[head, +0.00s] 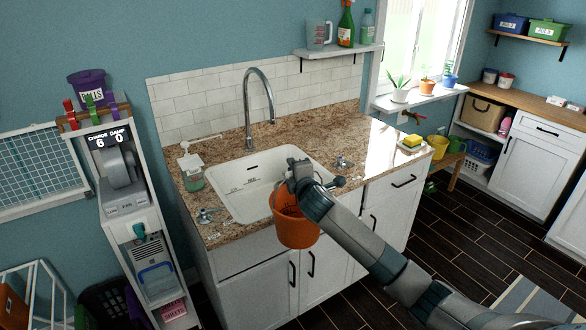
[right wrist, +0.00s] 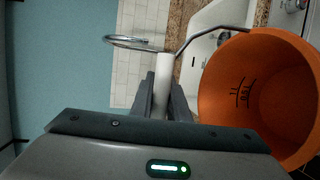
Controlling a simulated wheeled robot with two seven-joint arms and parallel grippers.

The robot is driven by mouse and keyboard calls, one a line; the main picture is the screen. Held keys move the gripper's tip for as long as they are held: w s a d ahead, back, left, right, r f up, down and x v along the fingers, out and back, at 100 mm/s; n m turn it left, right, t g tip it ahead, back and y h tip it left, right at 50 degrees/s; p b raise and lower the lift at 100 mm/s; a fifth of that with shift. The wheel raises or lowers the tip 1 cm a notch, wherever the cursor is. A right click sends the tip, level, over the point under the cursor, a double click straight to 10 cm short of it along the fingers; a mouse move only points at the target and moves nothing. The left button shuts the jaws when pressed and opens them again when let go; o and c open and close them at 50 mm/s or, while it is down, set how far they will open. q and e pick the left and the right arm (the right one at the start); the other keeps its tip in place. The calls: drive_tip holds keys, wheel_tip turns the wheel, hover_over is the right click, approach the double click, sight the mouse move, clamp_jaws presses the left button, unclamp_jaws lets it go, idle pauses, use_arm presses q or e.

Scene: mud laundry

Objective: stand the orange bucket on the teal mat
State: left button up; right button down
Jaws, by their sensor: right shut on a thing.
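The orange bucket (head: 295,228) hangs upright in front of the sink cabinet, near the counter's front edge. My right gripper (head: 298,174) is above the bucket at the sink's front rim. In the right wrist view, my right gripper (right wrist: 163,98) is shut on the white grip (right wrist: 165,72) of the bucket's wire handle. The bucket (right wrist: 258,98) shows there at the right, with dark marks on its inner wall. I see no teal mat in either view. My left gripper is not in view.
A white sink (head: 235,200) is set in the granite counter (head: 325,137), with a tall faucet (head: 247,105). A soap bottle (head: 192,172) and a yellow sponge (head: 411,141) stand on the counter. A striped grey rug (head: 530,298) lies on the dark floor at the lower right.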

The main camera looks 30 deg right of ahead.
drive_tip(key=s+a+f+n+y+b, duration=0.1)
drive_tip(key=s+a+f+b, duration=0.3)
drive_tip(key=s, duration=0.5)
drive_tip(key=s+a+f+y+b, duration=0.1)
drive_tip(key=s+a+f+b, duration=0.4)
drive_tip(key=s+a, duration=0.3)
drive_tip(key=s+a+f+n+y+b, duration=0.1)
drive_tip(key=s+a+f+b, duration=0.4)
drive_tip(key=s+a, duration=0.2)
drive_tip(key=s, duration=0.2)
drive_tip(key=shift+s+a+f+n+y, duration=0.2)
drive_tip(key=shift+s+f+n+y, duration=0.1)
drive_tip(key=shift+s+f, duration=0.1)
